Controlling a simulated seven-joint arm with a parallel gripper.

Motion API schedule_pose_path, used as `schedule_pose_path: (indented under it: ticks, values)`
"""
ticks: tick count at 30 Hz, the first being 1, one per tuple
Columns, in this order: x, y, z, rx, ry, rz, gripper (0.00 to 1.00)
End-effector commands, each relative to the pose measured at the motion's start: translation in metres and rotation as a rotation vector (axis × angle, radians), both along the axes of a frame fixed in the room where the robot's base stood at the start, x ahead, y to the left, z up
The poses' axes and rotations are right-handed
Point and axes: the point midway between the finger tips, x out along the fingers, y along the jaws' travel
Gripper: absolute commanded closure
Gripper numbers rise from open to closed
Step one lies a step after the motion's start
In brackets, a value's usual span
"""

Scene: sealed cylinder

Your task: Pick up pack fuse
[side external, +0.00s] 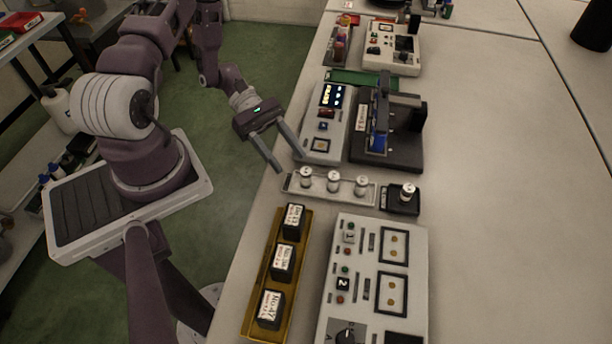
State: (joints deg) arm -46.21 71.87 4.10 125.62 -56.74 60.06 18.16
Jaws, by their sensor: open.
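My gripper (289,163) is open and empty, its two long grey fingers pointing down and right near the table's left edge. Three small white cylinders with metallic tops stand upright in a pale rack (320,191): a left one (306,174), a middle one (333,180) and a right one (361,184). The fingertips are just up and left of the left cylinder, apart from it. Another such cylinder (407,192) stands on a small black block (400,205) to the right. No readable label shows which piece is the pack fuse.
A yellow tray (249,325) holds three black labelled blocks in front of the rack. A white control panel (375,222) lies right of it. Behind stand a display box (341,118) and a black fixture (412,160).

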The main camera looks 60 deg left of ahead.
Motion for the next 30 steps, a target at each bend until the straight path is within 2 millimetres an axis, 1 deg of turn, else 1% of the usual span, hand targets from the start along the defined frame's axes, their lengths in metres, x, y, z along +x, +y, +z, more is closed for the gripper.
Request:
schedule_pose_path:
  ticks: [5,9,10,13,19,23,24,26,27,30]
  values:
    - [0.005,-0.025,-0.006,-0.002,0.003,-0.004,0.51]
    - [0.012,-0.052,-0.011,-0.003,0.003,-0.006,0.51]
    - [0.013,-0.056,-0.013,-0.002,0.003,-0.005,0.51]
    - [0.014,-0.064,-0.017,-0.001,0.002,-0.006,0.51]
    - [0.014,-0.064,-0.017,0.001,0.001,-0.005,0.51]
    - [0.014,-0.064,-0.017,0.001,0.001,-0.005,0.77]
    - [0.014,-0.064,-0.017,0.001,0.001,-0.005,0.85]
    - [0.014,-0.064,-0.017,0.001,0.001,-0.005,0.97]
    - [0.014,-0.064,-0.017,0.001,0.001,-0.005,1.00]
    - [0.014,-0.064,-0.017,0.000,0.001,-0.005,1.00]
